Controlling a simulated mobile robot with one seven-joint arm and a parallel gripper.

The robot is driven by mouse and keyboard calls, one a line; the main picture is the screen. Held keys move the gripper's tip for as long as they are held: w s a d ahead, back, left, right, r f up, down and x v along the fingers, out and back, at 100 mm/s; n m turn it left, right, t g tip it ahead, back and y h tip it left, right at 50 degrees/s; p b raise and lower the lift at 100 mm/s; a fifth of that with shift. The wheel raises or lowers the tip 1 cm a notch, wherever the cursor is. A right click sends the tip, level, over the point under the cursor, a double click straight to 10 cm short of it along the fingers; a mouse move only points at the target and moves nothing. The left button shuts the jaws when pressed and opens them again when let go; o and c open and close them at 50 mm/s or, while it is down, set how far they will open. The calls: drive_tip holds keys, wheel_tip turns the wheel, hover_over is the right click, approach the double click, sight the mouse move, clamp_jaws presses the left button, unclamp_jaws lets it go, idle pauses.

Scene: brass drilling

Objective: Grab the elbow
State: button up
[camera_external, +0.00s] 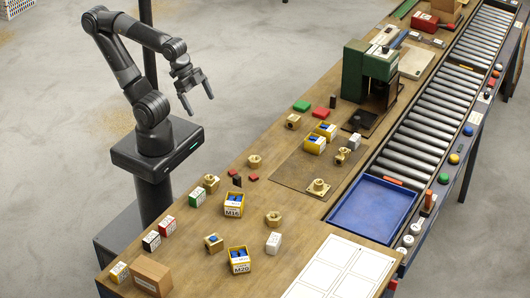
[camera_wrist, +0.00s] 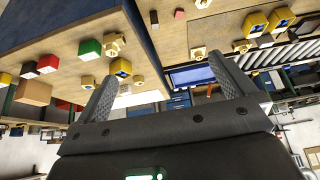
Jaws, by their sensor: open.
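Several brass fittings are spread along the wooden bench. One brass fitting (camera_external: 292,121) lies near the green block, and another (camera_external: 342,155) lies by the yellow bins. A flanged fitting (camera_external: 318,187) sits on the brown mat. More brass pieces (camera_external: 211,183) lie nearer the front, including a ring-like one (camera_external: 273,218). At this size I cannot tell for sure which is the elbow. My gripper (camera_external: 199,104) is open and empty, raised to the left of the bench, apart from every fitting. In the wrist view its fingers (camera_wrist: 163,66) are spread with nothing held, and brass fittings (camera_wrist: 114,42) show beyond.
Yellow bins with blue contents (camera_external: 233,204) and small boxes (camera_external: 195,198) crowd the near bench. A green machine (camera_external: 368,72) stands farther back. A blue tray (camera_external: 372,210) and a roller conveyor (camera_external: 425,125) run along the right. White sheets (camera_external: 340,272) cover the front right.

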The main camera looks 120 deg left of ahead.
drive_tip(key=c, duration=0.8)
drive_tip(key=g, duration=0.6)
hover_over(211, 176)
drive_tip(key=f, duration=1)
drive_tip(key=shift+s+a, duration=0.1)
drive_tip(key=shift+a, duration=0.15)
drive_tip(key=shift+f, duration=0.35)
drive_tip(key=f, duration=1)
drive_tip(key=shift+d, duration=0.2)
